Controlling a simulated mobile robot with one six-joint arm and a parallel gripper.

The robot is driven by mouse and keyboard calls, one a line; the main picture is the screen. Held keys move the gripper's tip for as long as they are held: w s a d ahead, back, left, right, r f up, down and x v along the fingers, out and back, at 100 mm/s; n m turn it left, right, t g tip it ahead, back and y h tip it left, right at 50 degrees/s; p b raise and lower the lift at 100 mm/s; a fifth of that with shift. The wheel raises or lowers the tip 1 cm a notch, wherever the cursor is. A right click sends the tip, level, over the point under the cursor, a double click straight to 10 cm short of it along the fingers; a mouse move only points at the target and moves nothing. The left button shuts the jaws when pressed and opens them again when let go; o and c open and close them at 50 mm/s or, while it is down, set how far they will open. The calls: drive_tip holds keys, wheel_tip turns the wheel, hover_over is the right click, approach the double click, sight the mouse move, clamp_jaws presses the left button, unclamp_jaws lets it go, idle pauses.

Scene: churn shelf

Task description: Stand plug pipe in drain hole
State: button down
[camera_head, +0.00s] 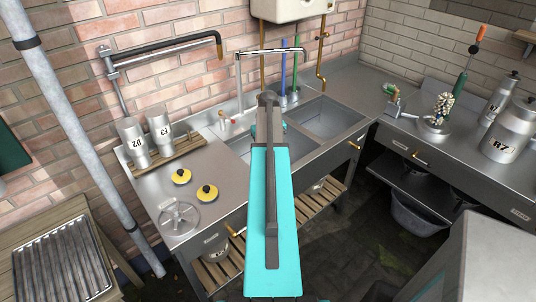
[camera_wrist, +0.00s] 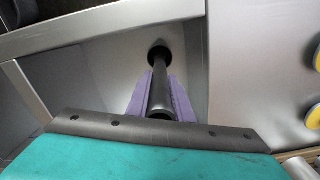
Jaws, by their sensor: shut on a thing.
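A black plug pipe (camera_wrist: 159,84) is held between the purple fingers of my gripper (camera_wrist: 160,98) in the wrist view. Its open near end faces the camera, and its far end points at the dark round drain hole (camera_wrist: 154,51) in the grey sink basin (camera_wrist: 112,70). The far end overlaps the hole in the picture; I cannot tell whether it is inside or just above. In the head view my arm reaches over the left basin (camera_head: 238,146) and hides my gripper, the pipe and the hole.
The right basin (camera_head: 325,117) is empty. Two yellow discs with black knobs (camera_head: 207,193) and a metal wheel (camera_head: 179,218) lie on the left counter. Two labelled canisters (camera_head: 159,132) stand on a wooden rack. A tap (camera_head: 268,52) and upright blue and green rods (camera_head: 283,75) stand behind the basins.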

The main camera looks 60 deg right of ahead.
drive_tip(key=shift+f+b, duration=0.6)
drive_tip(key=shift+f, duration=0.8)
idle(0.8)
drive_tip(key=c, duration=1.5)
unclamp_jaws()
drive_tip(key=shift+r, duration=0.1)
drive_tip(key=shift+r+b, duration=1.6)
drive_tip(key=shift+r, duration=5.2)
drive_tip(key=shift+s, duration=0.15)
